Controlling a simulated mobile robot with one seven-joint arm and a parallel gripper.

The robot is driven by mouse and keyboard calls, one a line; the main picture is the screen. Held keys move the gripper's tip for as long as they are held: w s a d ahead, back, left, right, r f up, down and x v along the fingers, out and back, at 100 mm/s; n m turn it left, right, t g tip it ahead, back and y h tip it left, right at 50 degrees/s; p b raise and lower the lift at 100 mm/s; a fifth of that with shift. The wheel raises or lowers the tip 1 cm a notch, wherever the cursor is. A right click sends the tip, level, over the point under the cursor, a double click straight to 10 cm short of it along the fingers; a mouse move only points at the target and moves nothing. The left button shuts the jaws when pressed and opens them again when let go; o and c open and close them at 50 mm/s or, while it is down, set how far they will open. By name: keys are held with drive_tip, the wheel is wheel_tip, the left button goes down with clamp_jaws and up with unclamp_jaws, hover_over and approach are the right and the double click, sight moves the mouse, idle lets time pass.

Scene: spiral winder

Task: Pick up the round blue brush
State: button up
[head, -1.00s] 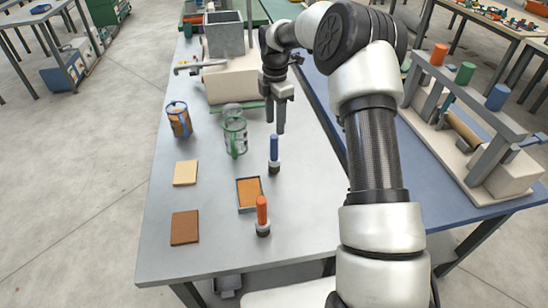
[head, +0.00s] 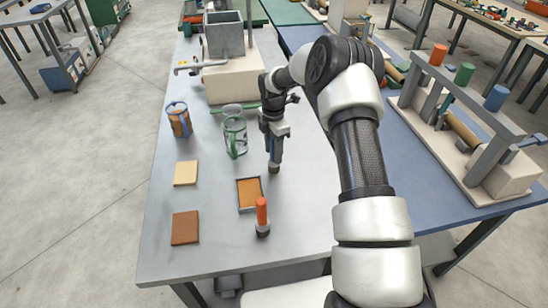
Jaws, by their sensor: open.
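The round blue brush (head: 275,166) stands upright on the grey table, blue handle up and dark bristles down. My gripper (head: 275,155) is over it, pointing down, with its fingers around or right beside the handle. The gripper hides most of the blue handle; only the lower part and the dark base show. The fingers are open, and I cannot tell whether they touch the brush.
An orange-handled brush (head: 262,215) and a shallow tray (head: 259,190) with orange content are nearby. A green-framed jar (head: 235,137) and a blue-framed jar (head: 179,120) stand to the left. A beige machine (head: 228,82) is behind.

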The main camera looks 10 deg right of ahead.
drive_tip(key=shift+c, duration=0.5)
clamp_jaws()
drive_tip(key=shift+r, duration=0.15)
wheel_tip(320, 180, up, 10)
drive_tip(key=shift+f, duration=0.1)
